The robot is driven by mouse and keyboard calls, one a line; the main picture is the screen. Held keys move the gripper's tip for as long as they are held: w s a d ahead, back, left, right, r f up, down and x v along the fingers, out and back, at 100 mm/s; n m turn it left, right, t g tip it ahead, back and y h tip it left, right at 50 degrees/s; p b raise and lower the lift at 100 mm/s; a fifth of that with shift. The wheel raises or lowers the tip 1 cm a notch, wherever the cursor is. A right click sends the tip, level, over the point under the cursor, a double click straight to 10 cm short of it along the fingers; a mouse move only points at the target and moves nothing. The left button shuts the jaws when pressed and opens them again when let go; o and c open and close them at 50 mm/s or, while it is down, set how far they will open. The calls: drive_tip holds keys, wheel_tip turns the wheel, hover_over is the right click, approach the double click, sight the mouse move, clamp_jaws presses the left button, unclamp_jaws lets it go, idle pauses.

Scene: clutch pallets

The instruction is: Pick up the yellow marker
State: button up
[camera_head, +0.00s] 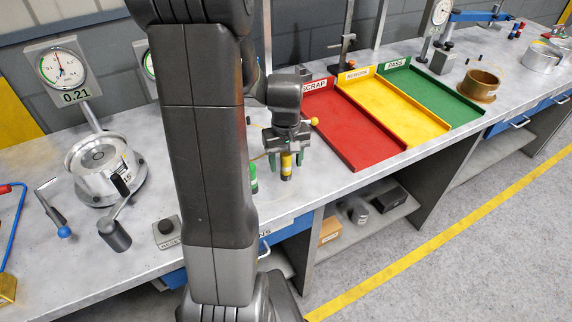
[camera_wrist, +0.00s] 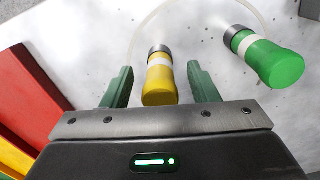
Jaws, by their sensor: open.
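The yellow marker (camera_wrist: 160,82) has a white band and a dark end. In the wrist view it lies between the two green fingers of my gripper (camera_wrist: 160,85), with a gap on each side. In the head view the yellow marker (camera_head: 286,166) stands on the grey bench under my gripper (camera_head: 287,158), whose open fingers are around it. The green marker (camera_wrist: 264,56) is to the right of the fingers in the wrist view. In the head view the green marker (camera_head: 253,178) is partly hidden behind my arm.
Red scrap (camera_head: 352,138), yellow rework (camera_head: 398,108) and green pass (camera_head: 436,94) trays lie to the right. A dial gauge fixture (camera_head: 103,168) stands at left. A small labelled box (camera_head: 166,233) sits near the front edge. Bench between gripper and red tray is narrow.

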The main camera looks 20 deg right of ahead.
drive_tip(key=c, duration=1.1)
drive_tip(key=shift+o, duration=0.2)
wheel_tip(320, 180, up, 10)
drive_tip(key=shift+r+b, duration=0.1)
drive_tip(key=shift+b, duration=0.2)
